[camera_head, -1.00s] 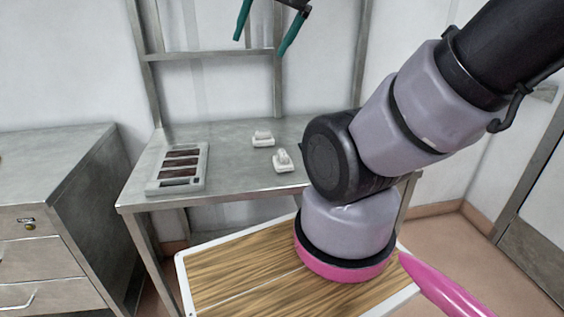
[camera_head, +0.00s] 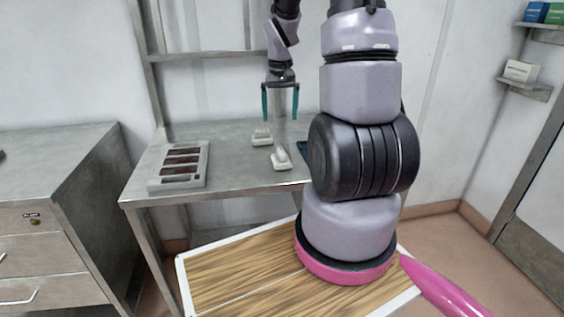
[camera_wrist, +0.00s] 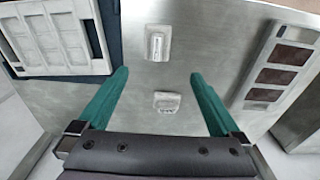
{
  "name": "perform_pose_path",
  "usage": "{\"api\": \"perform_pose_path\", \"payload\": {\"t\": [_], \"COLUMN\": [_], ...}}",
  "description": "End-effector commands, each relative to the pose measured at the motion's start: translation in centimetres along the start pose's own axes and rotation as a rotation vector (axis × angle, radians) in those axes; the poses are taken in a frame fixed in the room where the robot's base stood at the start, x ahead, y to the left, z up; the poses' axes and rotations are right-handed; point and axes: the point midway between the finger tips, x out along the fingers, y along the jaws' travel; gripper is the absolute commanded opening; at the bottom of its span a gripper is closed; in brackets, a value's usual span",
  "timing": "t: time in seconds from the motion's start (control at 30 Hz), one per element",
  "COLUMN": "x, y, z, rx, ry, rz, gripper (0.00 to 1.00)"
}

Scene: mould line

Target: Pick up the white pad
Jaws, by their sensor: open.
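Two small white pieces lie on the metal table, and I cannot tell for sure which is the white pad. The farther one is a low block (camera_head: 262,137), which also shows in the wrist view (camera_wrist: 167,103). The nearer one (camera_head: 281,159) has a raised ridge and also shows in the wrist view (camera_wrist: 157,43). My gripper (camera_head: 280,118) points down above the back of the table with its teal fingers apart and nothing between them. In the wrist view my open gripper (camera_wrist: 158,75) has both white pieces lying below, between the finger lines.
A grey tray with dark slots (camera_head: 205,165) stands on the table's left, also in the wrist view (camera_wrist: 252,104). A white compartmented tray (camera_wrist: 92,30) on a dark mat is mostly hidden behind my arm in the head view. A metal frame (camera_head: 200,56) rises behind the table.

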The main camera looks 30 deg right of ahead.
Motion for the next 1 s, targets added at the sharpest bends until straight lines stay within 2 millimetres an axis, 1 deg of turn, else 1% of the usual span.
{"api": "perform_pose_path", "payload": {"t": [0.03, 0.1, 0.27, 0.5, 0.77, 1.0], "x": [1.6, 2.9, 4.7, 8.4, 10.5, 14.1], "y": [0.4, 0.8, 1.1, 1.1, 0.9, 0.6], "z": [-0.3, -0.5, -0.7, -0.5, -0.4, -0.2], "rx": [-0.003, -0.01, -0.017, -0.018, -0.018, -0.017], "ry": [-0.024, -0.042, -0.06, -0.061, -0.059, -0.061], "rz": [0.002, 0.004, 0.006, 0.006, 0.006, 0.006], "gripper": [1.0, 1.0, 1.0, 1.0, 1.0, 1.0]}}
